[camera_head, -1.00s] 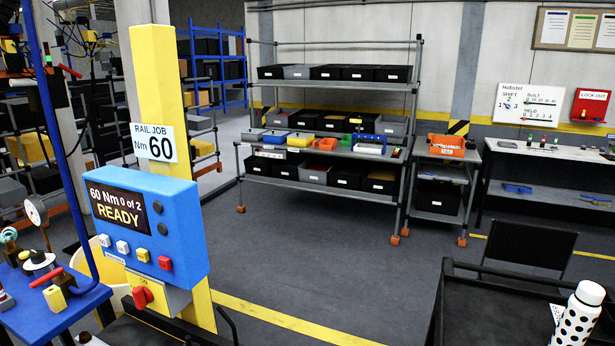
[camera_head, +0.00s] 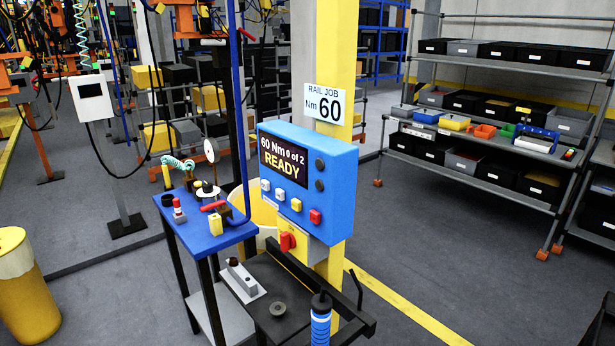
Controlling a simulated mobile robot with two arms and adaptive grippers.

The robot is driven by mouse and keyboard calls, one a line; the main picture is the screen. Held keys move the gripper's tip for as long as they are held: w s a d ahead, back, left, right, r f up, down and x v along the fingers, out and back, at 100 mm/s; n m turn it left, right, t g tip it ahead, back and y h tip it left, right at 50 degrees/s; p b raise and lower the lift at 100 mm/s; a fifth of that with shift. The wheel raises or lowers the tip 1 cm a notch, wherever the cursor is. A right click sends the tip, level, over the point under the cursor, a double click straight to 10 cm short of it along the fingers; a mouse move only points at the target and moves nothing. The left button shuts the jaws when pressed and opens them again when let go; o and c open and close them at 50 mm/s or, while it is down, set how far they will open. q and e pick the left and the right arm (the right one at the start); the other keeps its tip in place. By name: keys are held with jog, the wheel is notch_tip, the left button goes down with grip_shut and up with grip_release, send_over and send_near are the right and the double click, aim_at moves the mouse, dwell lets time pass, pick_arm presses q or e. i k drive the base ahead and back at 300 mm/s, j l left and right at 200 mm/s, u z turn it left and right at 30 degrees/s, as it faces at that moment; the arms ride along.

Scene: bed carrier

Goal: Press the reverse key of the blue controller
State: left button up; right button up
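Below the screen is a row of keys: two white keys (camera_head: 279,194), a yellow key (camera_head: 296,204) and a red key (camera_head: 315,216). Their labels are too small to read, so I cannot tell which is the reverse key. Two dark round knobs (camera_head: 320,175) are on the right side of its face. A red switch (camera_head: 287,241) sits below it. Neither of my grippers is in view.
A blue table (camera_head: 205,235) with small tools stands left of the controller. A dark cart (camera_head: 290,290) with a grey block and a blue-gripped tool stands below it. A yellow bin (camera_head: 25,290) is at far left. Shelves (camera_head: 500,195) stand at right; floor between is clear.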

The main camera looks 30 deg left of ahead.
aim_at(296, 205)
jog(key=i+j+u, duration=0.1)
jog(key=j+u, duration=0.15)
jog(key=u, duration=0.15)
jog(key=i+j+u, duration=0.1)
jog(key=u, duration=0.25)
jog(key=i+j, duration=0.05)
jog(key=j, duration=0.05)
